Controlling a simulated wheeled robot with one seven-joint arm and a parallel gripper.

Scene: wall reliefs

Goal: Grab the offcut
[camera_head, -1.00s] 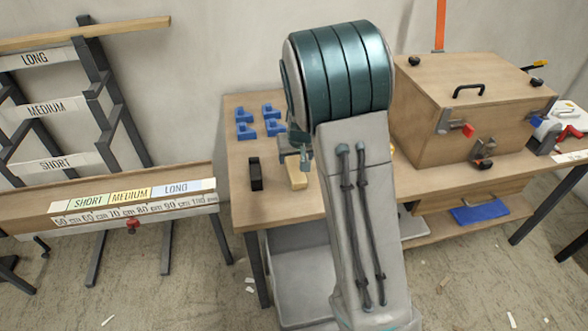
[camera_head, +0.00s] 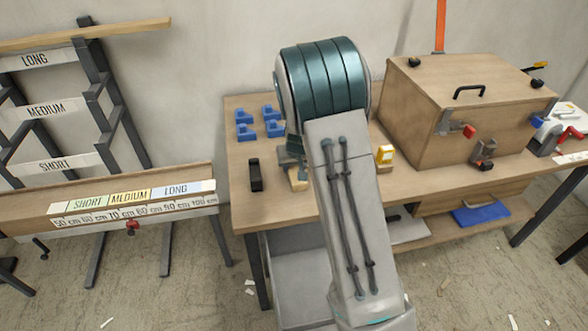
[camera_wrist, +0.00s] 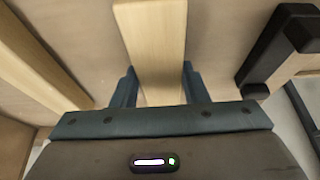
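The offcut, a short pale wooden block (camera_head: 298,183), lies on the workbench, partly hidden by my arm and gripper. In the wrist view the offcut (camera_wrist: 155,45) runs from the top edge down between my fingers. My gripper (camera_wrist: 160,85) is open, with one finger to each side of the offcut. I cannot tell whether either finger touches it. In the head view my gripper (camera_head: 291,158) is low over the offcut, and its fingertips are hard to make out.
A black block (camera_head: 256,175) stands left of the offcut; it shows at the right of the wrist view (camera_wrist: 280,45). Several blue pieces (camera_head: 258,122) sit behind. A yellow-and-white item (camera_head: 385,155) and a large wooden box (camera_head: 450,115) are to the right. A labelled measuring rail (camera_head: 135,215) stands left.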

